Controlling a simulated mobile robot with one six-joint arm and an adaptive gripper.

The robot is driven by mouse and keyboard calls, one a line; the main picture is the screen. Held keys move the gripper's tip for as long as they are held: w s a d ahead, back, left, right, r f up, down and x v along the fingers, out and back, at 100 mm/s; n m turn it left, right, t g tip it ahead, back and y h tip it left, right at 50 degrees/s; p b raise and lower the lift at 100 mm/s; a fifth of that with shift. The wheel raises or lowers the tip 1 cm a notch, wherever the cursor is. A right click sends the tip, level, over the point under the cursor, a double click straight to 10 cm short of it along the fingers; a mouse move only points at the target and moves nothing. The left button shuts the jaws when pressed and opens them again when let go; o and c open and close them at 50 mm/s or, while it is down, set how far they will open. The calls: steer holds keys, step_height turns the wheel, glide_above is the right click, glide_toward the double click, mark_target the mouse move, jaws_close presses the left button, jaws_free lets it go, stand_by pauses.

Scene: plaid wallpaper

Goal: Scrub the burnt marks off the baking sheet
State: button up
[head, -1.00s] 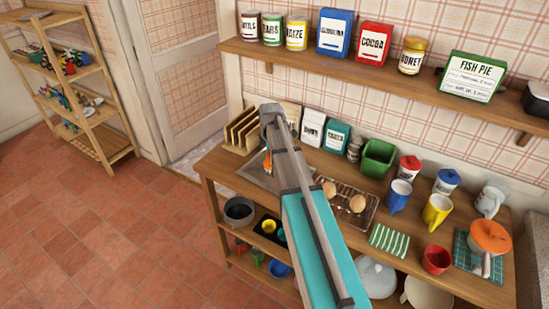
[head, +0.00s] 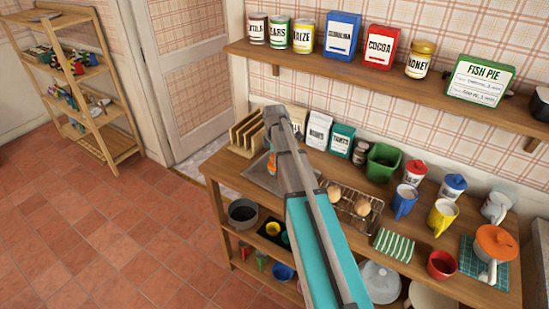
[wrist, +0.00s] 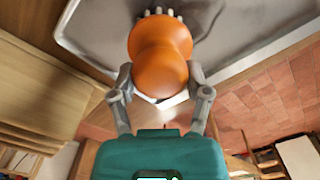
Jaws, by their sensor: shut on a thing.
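The grey baking sheet (head: 257,180) lies at the left end of the wooden table, partly behind my arm. It fills the top of the wrist view (wrist: 95,35). My gripper (wrist: 160,88) is shut on an orange brush (wrist: 160,50) with pale bristles at its far end. The bristles are over the sheet; whether they touch it I cannot tell. In the head view only a bit of the orange brush (head: 271,164) shows beside my arm. Faint darker smudges show on the sheet near the bristles, but I cannot tell burnt marks from shadow.
A wooden rack (head: 246,133) stands behind the sheet. A wire rack with eggs (head: 353,204) is right of it, then a striped cloth (head: 394,245), mugs and a green bin (head: 383,162). A shelf (head: 400,80) hangs above. Floor is free at left.

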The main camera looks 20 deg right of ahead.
steer(key=shift+s+d, duration=0.1)
steer(key=shift+s+d, duration=0.5)
steer(key=shift+s, duration=0.2)
steer(key=shift+s+d, duration=0.45)
steer(key=shift+s, duration=0.25)
steer(key=shift+f, duration=0.1)
steer(key=shift+w+a, duration=0.5)
steer(key=shift+w, duration=0.3)
steer(key=shift+w+a, duration=0.5)
steer(key=shift+w, duration=0.25)
steer(key=shift+r, duration=0.2)
step_height(320, 180, up, 6)
steer(key=p, duration=0.6)
steer(key=shift+f, duration=0.1)
